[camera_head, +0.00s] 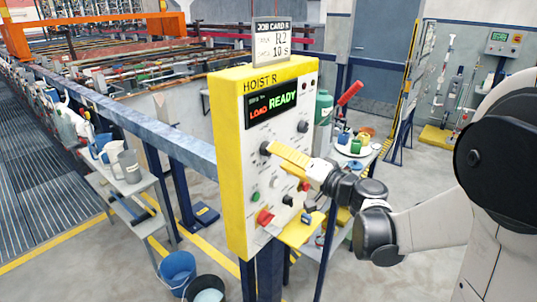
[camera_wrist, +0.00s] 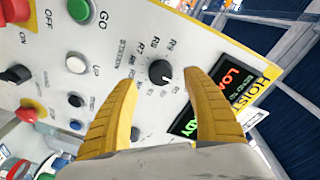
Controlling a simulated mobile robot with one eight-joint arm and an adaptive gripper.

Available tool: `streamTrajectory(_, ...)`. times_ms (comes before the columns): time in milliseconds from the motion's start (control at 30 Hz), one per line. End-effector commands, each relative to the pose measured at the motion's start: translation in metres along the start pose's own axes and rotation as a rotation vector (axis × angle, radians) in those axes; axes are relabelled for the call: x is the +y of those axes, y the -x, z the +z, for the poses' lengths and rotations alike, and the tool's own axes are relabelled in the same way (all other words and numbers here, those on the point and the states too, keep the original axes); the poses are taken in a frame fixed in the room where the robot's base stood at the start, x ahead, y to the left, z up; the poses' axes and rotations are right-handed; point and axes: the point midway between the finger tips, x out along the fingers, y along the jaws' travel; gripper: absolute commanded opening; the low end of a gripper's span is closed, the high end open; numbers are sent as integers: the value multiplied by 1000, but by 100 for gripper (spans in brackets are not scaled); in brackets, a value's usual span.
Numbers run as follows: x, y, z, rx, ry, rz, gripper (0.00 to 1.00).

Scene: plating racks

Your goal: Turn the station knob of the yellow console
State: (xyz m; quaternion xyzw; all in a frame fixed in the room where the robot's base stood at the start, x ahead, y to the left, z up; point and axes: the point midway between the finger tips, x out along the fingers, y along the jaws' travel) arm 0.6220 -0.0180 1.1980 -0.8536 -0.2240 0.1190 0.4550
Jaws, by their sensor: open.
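The yellow console (camera_head: 231,165) stands in the middle of the head view, headed HOIST R, with a white front panel. Its display (camera_head: 272,103) shows LOAD and READY. The station knob (camera_wrist: 159,76) is black and round, ringed by small R labels, in the wrist view. In the head view a black knob (camera_head: 265,148) shows at my fingertips. My gripper (camera_wrist: 160,88) is open, its two yellow fingers on either side of the station knob in the picture. I cannot tell whether they touch it. A job card (camera_head: 272,40) above the console reads R2 and 10 s.
Other controls crowd the panel: a green GO button (camera_wrist: 80,10), a red button (camera_head: 265,217) and a black switch (camera_wrist: 17,74). A grey side table (camera_head: 130,185) stands left, buckets (camera_head: 178,272) below it. A red-handled tool (camera_head: 350,93) rises behind the console.

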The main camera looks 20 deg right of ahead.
Motion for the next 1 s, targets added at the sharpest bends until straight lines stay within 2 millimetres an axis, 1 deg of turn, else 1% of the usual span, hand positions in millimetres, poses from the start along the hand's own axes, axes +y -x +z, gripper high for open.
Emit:
streamTrajectory(33,1,-10,2,-3,0,-2,58)
streamTrajectory(100,1,-21,2,-2,0,-1,58)
streamTrajectory(233,0,-35,1,-1,0,0,58)
streamTrajectory(367,0,-41,0,-1,0,0,58)
streamTrajectory(600,0,-41,0,0,0,1,58)
streamTrajectory(667,0,-41,0,0,0,1,41)
streamTrajectory(700,0,-41,0,-1,0,1,29)
streamTrajectory(767,0,-41,0,-1,0,0,10)
streamTrajectory(800,0,-41,0,-1,0,0,4)
streamTrajectory(1000,-1,-41,0,-1,-2,0,4)
